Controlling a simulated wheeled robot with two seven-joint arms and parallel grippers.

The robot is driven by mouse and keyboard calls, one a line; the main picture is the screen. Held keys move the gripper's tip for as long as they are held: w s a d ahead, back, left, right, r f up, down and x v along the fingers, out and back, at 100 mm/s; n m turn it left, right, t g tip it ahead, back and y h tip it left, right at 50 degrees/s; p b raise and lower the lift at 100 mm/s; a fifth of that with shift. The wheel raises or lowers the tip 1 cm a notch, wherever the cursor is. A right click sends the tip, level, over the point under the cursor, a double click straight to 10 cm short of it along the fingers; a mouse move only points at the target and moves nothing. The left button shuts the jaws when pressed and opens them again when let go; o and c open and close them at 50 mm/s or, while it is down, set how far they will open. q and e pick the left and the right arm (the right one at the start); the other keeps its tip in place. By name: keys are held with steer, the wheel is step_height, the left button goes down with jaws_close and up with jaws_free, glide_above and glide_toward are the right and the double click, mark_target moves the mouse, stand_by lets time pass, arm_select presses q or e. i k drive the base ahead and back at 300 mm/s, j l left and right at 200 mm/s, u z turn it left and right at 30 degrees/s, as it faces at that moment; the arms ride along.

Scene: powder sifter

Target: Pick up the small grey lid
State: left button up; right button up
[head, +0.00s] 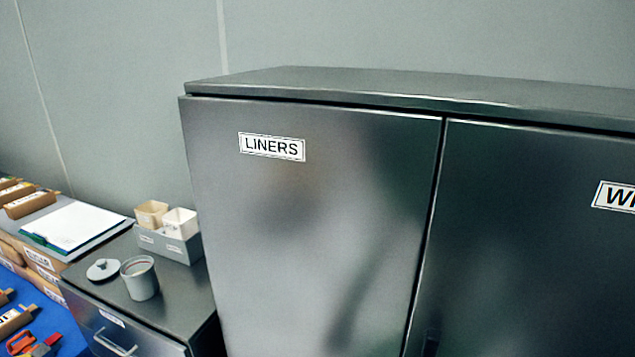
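The small grey lid (103,269) lies flat on top of a low dark metal drawer cabinet (178,302) at the lower left of the head view. It has a small raised knob on top. A grey cup-like container (139,278) stands upright just to its right, very close to it; I cannot tell if they touch. Neither of my grippers shows in this view.
A grey box (169,246) with cream and white cups stands behind the container. A clipboard with white paper (75,226) lies left of it. A tall dark cabinet labelled LINERS (300,220) fills the right. A blue surface (62,318) holds tools.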

mark_target(103, 269)
steer(key=u, duration=1.25)
